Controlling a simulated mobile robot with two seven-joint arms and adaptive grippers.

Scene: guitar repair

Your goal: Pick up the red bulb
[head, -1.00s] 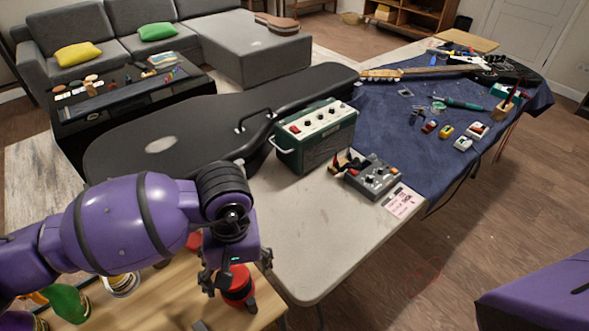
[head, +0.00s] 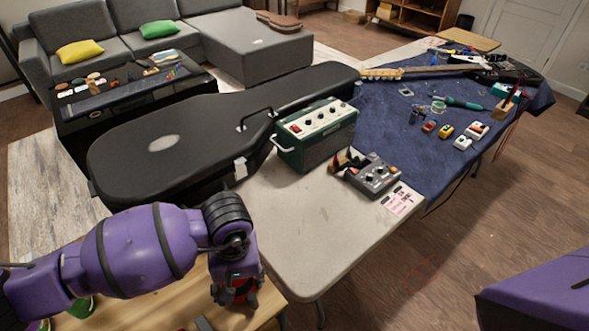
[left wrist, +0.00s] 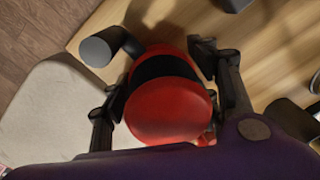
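The red bulb (left wrist: 168,105) has a black band around it and fills the middle of the left wrist view. In the head view only a little of its red (head: 240,291) shows behind the gripper. It is on the light wooden table (head: 189,290) at the bottom left. My left gripper (head: 237,296) is lowered around it. In the left wrist view the two fingers of this gripper (left wrist: 168,95) stand on either side of the bulb, spread wide. Narrow gaps seem to show, but contact is hard to tell. My right gripper is not in view.
A grey worktable (head: 318,228) adjoins on the right, with a green amplifier (head: 316,136), a grey pedal box (head: 372,174) and a black guitar case (head: 165,150). A dark cylindrical end (left wrist: 96,51) shows beside the bulb. The worktable's front part is clear.

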